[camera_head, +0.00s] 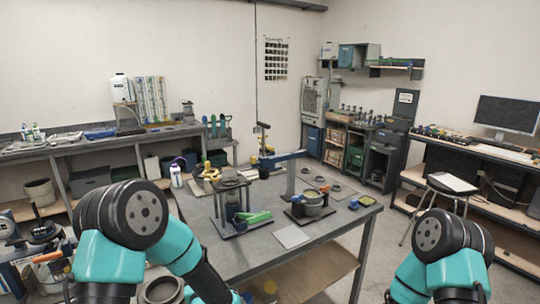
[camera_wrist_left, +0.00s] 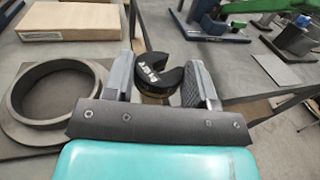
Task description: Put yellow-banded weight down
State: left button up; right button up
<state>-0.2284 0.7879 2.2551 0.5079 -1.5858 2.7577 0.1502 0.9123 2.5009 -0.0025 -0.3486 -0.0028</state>
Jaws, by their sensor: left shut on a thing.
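The weight (camera_wrist_left: 160,68) is a black slotted disc with white lettering, seen in the left wrist view; a little yellowish-brown shows along its lower edge. It sits between the two fingers of my left gripper (camera_wrist_left: 163,80), which is shut on it. The weight looks to be in the air beside the edge of a grey table. Its underside is hidden by the gripper body. In the head view, my arms show, but neither gripper's fingertips can be made out.
In the left wrist view, a dark ring (camera_wrist_left: 14,110) lies on the left and a flat tan box (camera_wrist_left: 68,22) lies behind it.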

pick_arm(q)
jog(key=s+d+f+m+h, duration=0.1)
jog(key=d+f+m+h, duration=0.1)
jog(key=d+m+h, duration=0.2)
jog(key=s+d+f+m+h, duration=0.1)
jog(key=d+m+h, duration=0.3)
jog(key=d+h, duration=0.4)
jog(key=d+f, duration=0.1)
jog(key=d, duration=0.2)
jog(key=shift+s+d+g, duration=0.2)
jog(key=shift+s+g, duration=0.1)
pick_arm(e)
jog(key=shift+c, duration=0.2)
